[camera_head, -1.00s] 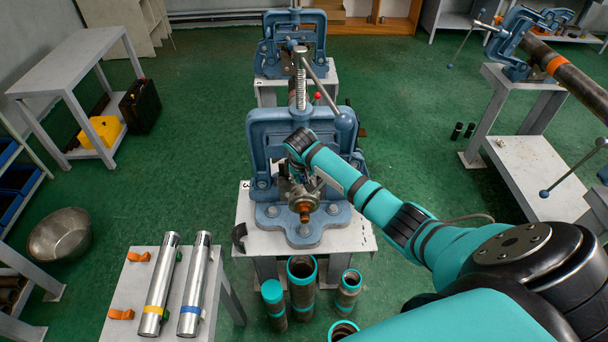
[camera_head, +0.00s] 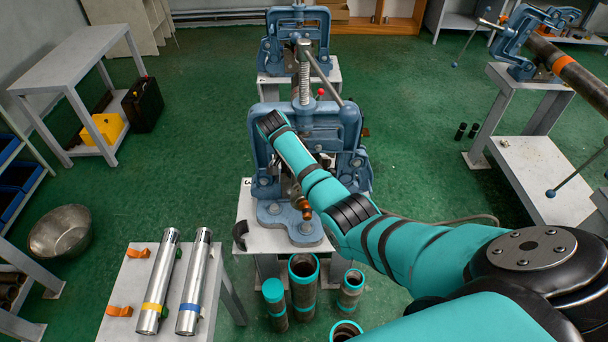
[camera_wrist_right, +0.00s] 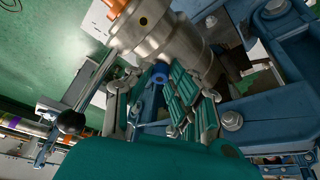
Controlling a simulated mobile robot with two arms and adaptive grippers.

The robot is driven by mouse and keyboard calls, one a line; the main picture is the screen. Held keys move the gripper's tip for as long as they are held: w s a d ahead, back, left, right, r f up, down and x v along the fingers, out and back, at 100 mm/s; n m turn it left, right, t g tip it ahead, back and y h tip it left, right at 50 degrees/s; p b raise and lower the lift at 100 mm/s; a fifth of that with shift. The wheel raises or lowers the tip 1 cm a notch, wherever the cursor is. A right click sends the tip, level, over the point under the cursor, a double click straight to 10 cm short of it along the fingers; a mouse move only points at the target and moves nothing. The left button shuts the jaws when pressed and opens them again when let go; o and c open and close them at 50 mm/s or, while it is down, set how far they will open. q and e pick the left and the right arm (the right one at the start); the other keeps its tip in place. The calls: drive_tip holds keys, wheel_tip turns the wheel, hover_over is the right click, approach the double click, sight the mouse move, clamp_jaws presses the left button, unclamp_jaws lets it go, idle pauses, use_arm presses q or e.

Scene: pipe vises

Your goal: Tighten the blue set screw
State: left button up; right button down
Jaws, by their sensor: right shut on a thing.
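The blue set screw (camera_wrist_right: 160,72) shows in the right wrist view as a short blue cylinder against a metal fitting (camera_wrist_right: 160,35). My right gripper (camera_wrist_right: 160,88) is shut on the screw, with its teal-padded fingers on either side. The screw's far end is hidden at the fitting. In the head view the fitting's copper-coloured end (camera_head: 305,207) shows at the blue pipe vise (camera_head: 350,135), partly behind my right arm. My right gripper and the screw are hidden there by the wrist. My left gripper is not in view.
A dark ball-ended lever (camera_wrist_right: 70,122) lies left of the gripper in the wrist view. Vise castings crowd its right side. In the head view, open pipe pieces (camera_head: 303,290) stand before the vise table, and two silver cylinders (camera_head: 190,290) lie on a bench at left.

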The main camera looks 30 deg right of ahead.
drive_tip(key=shift+w+d+m+b, duration=0.1)
drive_tip(key=shift+w+m+b, duration=0.15)
drive_tip(key=shift+m+b, duration=0.2)
drive_tip(key=m+g+b, duration=0.1)
drive_tip(key=m+b, duration=0.3)
drive_tip(key=b, duration=0.2)
drive_tip(key=m+g+y+b, duration=0.1)
drive_tip(key=m+g+b, duration=0.1)
drive_tip(key=m+b, duration=0.3)
drive_tip(key=shift+w+d+y+b, duration=0.2)
drive_tip(key=shift+y+b, duration=0.1)
drive_tip(key=shift+b, duration=0.05)
drive_tip(key=shift+r+m+b, duration=0.2)
drive_tip(key=shift+m+b, duration=0.35)
drive_tip(key=shift+b, duration=0.15)
drive_tip(key=shift+r, duration=0.1)
drive_tip(key=shift+d, duration=0.1)
drive_tip(key=c, duration=1.2)
unclamp_jaws()
drive_tip(key=shift+s, duration=0.1)
wheel_tip(320, 180, up, 10)
